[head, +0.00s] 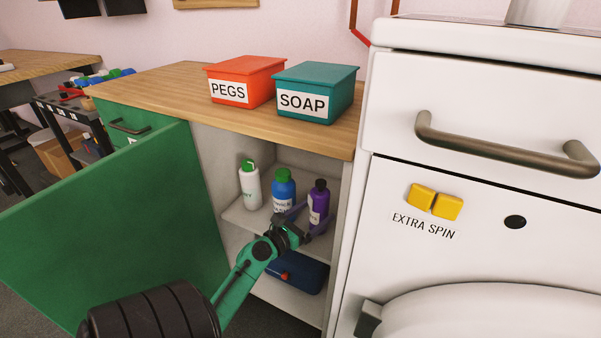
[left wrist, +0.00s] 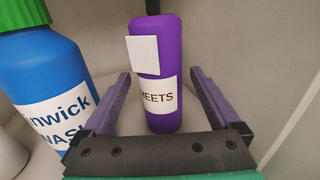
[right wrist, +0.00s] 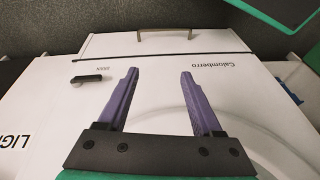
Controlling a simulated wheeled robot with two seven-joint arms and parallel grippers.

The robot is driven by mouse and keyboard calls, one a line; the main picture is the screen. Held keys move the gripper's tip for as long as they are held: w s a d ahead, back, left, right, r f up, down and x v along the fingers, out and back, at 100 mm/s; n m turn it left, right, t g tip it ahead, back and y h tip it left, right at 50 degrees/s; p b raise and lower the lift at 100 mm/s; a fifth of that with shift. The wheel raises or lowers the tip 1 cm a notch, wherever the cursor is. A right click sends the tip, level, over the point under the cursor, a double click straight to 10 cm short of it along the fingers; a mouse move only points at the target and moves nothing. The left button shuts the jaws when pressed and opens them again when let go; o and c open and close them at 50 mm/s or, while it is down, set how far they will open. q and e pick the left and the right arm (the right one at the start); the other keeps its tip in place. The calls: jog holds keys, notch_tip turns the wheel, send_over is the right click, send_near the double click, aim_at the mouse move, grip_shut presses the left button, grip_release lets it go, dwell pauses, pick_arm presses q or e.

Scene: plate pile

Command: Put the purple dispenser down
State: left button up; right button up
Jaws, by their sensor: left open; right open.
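The purple dispenser (head: 318,200) stands upright on the upper shelf inside the open cupboard, at the right end of the bottles. In the left wrist view the purple dispenser (left wrist: 161,105) shows a white label ending in "HEETS" and a white tab near its top. My left gripper (head: 312,217) is open, with one finger on each side of the dispenser. Gaps show between the fingers and the dispenser in the left wrist view. My right gripper (right wrist: 158,72) is open and empty in front of the white appliance.
A blue bottle (head: 283,188) stands close left of the dispenser, then a white bottle with a green cap (head: 249,186). The cupboard's side wall is close on the right. The green door (head: 120,220) stands open. A dark blue case (head: 297,275) lies on the lower shelf.

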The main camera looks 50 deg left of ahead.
pick_arm(q)
jog(key=s+b, duration=0.1)
jog(key=s, duration=0.6)
jog(key=shift+s, duration=0.4)
pick_arm(e)
jog(key=a+f, duration=0.1)
jog(key=w+a+f+t+y, duration=0.1)
jog(key=w+a+f+t, duration=0.1)
jog(key=a, duration=0.1)
jog(key=shift+w, duration=0.2)
pick_arm(q)
jog(key=shift+d, duration=0.1)
pick_arm(e)
jog(key=shift+d, duration=0.1)
